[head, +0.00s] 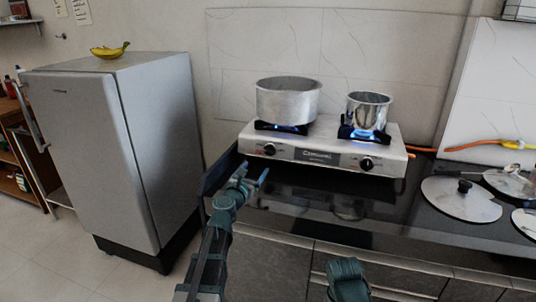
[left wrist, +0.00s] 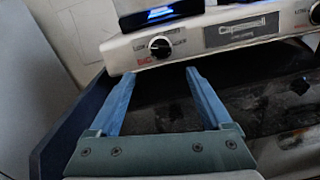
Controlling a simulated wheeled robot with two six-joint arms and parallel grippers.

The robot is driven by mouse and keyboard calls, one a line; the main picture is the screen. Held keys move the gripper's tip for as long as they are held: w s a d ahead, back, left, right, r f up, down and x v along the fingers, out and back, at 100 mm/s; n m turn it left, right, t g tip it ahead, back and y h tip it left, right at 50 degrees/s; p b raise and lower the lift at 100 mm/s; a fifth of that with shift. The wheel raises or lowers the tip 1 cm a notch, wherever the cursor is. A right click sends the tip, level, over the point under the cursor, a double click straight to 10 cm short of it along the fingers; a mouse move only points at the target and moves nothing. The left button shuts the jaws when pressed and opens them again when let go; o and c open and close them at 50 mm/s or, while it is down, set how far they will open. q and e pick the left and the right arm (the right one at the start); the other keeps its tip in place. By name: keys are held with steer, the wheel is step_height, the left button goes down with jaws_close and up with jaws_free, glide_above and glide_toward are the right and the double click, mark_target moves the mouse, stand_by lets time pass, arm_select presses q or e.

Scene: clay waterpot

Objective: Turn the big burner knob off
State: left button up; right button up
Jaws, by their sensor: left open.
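The two-burner stove (head: 325,155) stands on the dark counter. The big burner knob (head: 270,149) is the black left knob on its front panel, below the large pot (head: 288,100). Blue flame shows under this pot and under the smaller pot (head: 368,110). The right knob (head: 367,163) sits below the smaller pot. My left gripper (head: 254,174) is open and empty, in front of and below the left knob. In the left wrist view the left knob (left wrist: 159,47) lies just beyond the gap between the blue fingertips (left wrist: 160,73), apart from them.
A grey fridge (head: 120,150) with bananas (head: 110,50) on top stands left of the counter (head: 300,200). A pot lid (head: 461,199) lies on the counter at the right. An orange hose (head: 480,145) runs along the wall. The counter in front of the stove is mostly clear.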

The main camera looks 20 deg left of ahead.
mark_target(267, 152)
arm_select(q)
steer(key=w, duration=0.9)
steer(key=w+d, duration=0.1)
steer(key=w, duration=0.3)
steer(key=shift+w, duration=0.15)
jaws_close()
